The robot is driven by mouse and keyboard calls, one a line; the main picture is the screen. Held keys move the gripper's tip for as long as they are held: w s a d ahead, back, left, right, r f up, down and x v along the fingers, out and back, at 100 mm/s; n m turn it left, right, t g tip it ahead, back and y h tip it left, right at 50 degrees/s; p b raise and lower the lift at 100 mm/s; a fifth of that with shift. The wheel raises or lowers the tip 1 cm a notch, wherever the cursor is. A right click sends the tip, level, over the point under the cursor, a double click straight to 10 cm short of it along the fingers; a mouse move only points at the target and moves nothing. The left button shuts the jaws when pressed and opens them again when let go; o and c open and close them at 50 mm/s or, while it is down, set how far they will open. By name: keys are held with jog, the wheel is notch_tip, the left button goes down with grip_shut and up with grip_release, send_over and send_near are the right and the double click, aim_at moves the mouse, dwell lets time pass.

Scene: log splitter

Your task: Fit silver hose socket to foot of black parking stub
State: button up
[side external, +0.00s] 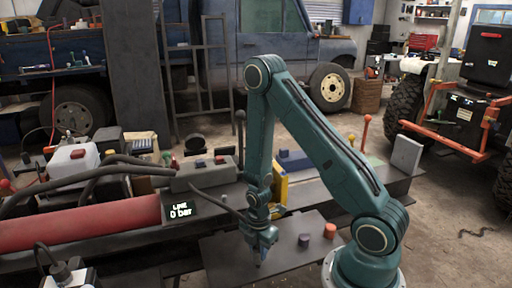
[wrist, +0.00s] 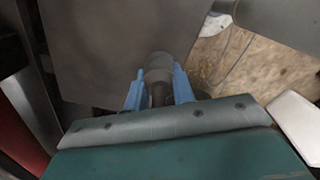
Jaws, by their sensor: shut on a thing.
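My gripper (side external: 260,258) points down low over the dark plate (side external: 225,262) in the side view. In the wrist view the blue fingers of my gripper (wrist: 159,90) are shut on a grey round part, which looks like the hose socket (wrist: 158,66). A dark hose (side external: 222,196) runs from the valve block toward my gripper. A short dark stub (side external: 304,240) stands on the plate to the right of my gripper, apart from it; it may be the parking stub. Whether the held part touches anything beneath it is hidden.
An orange-brown round piece (side external: 330,231) stands right of the dark stub, close to my arm's base. The grey valve block (side external: 205,175) and red cylinder (side external: 85,230) lie to the left. The plate between gripper and stub looks clear.

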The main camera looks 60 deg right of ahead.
jog(key=shift+f, duration=1.6)
jog(key=o, duration=1.1)
jog(key=shift+c, duration=0.2)
jog(key=shift+r, duration=0.1)
notch_tip(320, 180, up, 14)
jog(key=shift+f, duration=0.2)
dwell(0.4)
